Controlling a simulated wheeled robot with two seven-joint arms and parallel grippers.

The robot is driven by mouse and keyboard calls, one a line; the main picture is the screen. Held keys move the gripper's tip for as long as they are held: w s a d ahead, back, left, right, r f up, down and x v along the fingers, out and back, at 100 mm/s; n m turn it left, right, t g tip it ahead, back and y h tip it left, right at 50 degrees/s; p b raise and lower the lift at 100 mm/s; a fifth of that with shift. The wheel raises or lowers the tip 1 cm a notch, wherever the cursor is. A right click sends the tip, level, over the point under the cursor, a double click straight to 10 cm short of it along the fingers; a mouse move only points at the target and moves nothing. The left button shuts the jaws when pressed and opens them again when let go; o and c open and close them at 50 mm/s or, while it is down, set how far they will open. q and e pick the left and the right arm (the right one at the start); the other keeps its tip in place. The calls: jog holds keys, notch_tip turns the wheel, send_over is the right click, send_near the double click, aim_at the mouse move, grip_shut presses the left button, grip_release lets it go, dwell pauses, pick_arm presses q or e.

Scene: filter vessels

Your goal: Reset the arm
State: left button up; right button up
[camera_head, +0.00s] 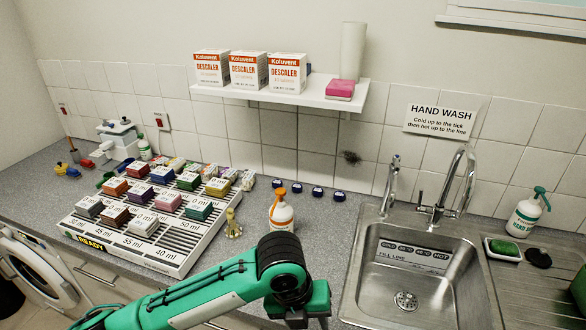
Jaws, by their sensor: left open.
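My left arm (190,303) comes in from the lower left, green with a black joint (284,262). It bends down at the front of the counter, left of the sink. My left gripper (298,320) is at the bottom edge of the picture, mostly hidden by the arm and cut off by the frame; it is open. Nothing shows held in it. My right gripper is not in view.
A white rack (170,262) marked READY holds several coloured blocks. A brass piece (233,225) and an orange-topped bottle (281,214) stand behind my arm. The steel sink (365,265) is to the right. A shelf (300,98) with Descaler boxes (248,71) hangs above.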

pick_arm(q)
jog(key=s+a+f+n+t+y, duration=0.1)
jog(key=s+a+f+n, duration=0.4)
jog(key=a+n, duration=0.55)
jog(key=s+a+f+n+t+y, duration=0.1)
jog(key=s+a+f+n, duration=0.45)
jog(key=n, duration=0.75)
jog(key=s+a+f+n+t, duration=0.1)
jog(key=s+a+f+n, duration=0.25)
jog(key=a+n, duration=0.7)
notch_tip(320, 180, down, 31)
jog(key=g, duration=0.1)
jog(key=s+a+f+g, duration=0.1)
jog(key=s+a+f, duration=0.1)
jog(key=s+f, duration=1.7)
jog(key=shift+s+a+f+n+y, duration=0.3)
jog(key=shift+s+y, duration=0.1)
jog(key=shift+s, duration=0.15)
